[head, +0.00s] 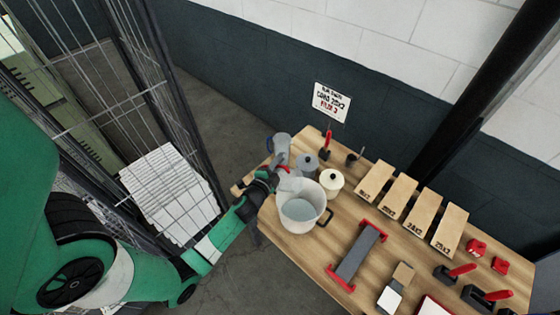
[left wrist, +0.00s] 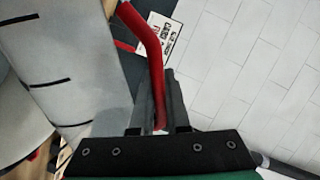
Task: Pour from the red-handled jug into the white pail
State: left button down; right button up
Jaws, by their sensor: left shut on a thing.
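The white pail (head: 302,223) stands on the wooden bench near its left end, with a dark handle at its right side and a grey surface inside. My left gripper (head: 272,174) is at the pail's upper left, shut on the red handle (left wrist: 150,45) of the jug. The jug (head: 291,184) is pale grey and overlaps the pail's rim in the head view. Its wall with dark level marks (left wrist: 60,60) fills the left of the left wrist view. I cannot tell its exact tilt or whether anything flows. My right gripper is not in view.
A clear jug with a blue handle (head: 281,146), a grey lidded pot (head: 307,165) and a cream pot (head: 331,181) stand close behind the pail. Right of it lie a grey red-ended tray (head: 355,255) and several labelled boards (head: 398,194). A wire cage (head: 150,95) is at left.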

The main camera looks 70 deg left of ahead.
pick_arm(q)
jog(key=shift+s+a+r+n+p, duration=0.3)
jog(key=shift+s+r+n+p, duration=0.15)
jog(key=shift+p, duration=0.2)
jog(key=shift+s+a+n+t+p, duration=0.15)
jog(key=shift+n+t+p, duration=0.2)
jog(key=shift+n, duration=0.2)
jog(key=shift+s+a+r+n+p, duration=0.3)
jog(key=shift+n+p, duration=0.3)
jog(key=shift+p, duration=0.2)
jog(key=shift+s+f+n+t, duration=0.15)
jog(key=shift+n+t, duration=0.1)
jog(key=shift+n, duration=0.15)
